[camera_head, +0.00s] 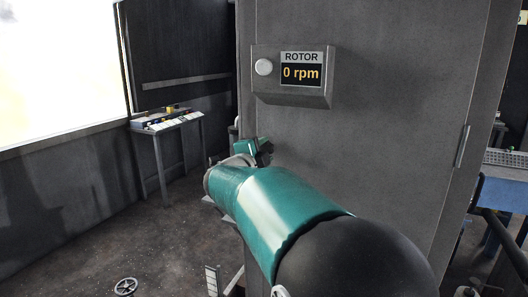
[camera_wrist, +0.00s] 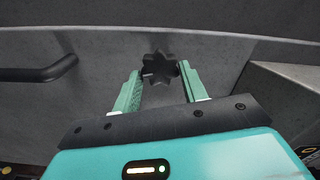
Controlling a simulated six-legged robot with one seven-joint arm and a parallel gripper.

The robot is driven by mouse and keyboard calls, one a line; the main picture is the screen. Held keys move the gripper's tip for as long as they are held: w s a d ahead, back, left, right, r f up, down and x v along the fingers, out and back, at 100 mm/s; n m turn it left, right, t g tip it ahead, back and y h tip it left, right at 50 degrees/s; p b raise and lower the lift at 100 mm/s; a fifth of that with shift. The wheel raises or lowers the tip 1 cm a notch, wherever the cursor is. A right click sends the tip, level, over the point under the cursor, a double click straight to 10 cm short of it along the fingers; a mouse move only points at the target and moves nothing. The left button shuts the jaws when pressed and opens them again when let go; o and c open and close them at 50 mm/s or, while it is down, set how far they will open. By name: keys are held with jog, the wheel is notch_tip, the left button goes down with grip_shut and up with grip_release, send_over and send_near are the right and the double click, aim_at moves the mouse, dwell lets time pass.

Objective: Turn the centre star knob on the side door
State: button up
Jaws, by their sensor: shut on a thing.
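The star knob (camera_wrist: 160,68) is black with several rounded lobes and sits on a grey metal door face (camera_wrist: 100,95) in the wrist view. My gripper (camera_wrist: 160,72) has its two green fingers on either side of the knob, with the tips at its left and right lobes. The fingers are shut on the knob. In the head view my green arm hides the knob, and the gripper's fingers cannot be made out there.
A black bar handle (camera_wrist: 40,74) is left of the knob. A grey box-like ledge (camera_wrist: 285,90) stands at right. In the head view, a grey cabinet carries a rotor display (camera_head: 300,74) reading 0 rpm. A small table (camera_head: 168,122) stands left; dark floor lies open there.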

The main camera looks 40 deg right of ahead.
jog(key=shift+w+a+m, duration=0.1)
jog(key=shift+w+m, duration=0.05)
jog(key=shift+m, duration=1.35)
jog(key=shift+r, duration=0.1)
jog(key=o, duration=0.9)
jog(key=shift+w, duration=0.1)
jog(key=shift+o, duration=0.2)
jog(key=shift+s, duration=0.2)
jog(key=v, duration=1.3)
jog(key=shift+s+a, duration=0.25)
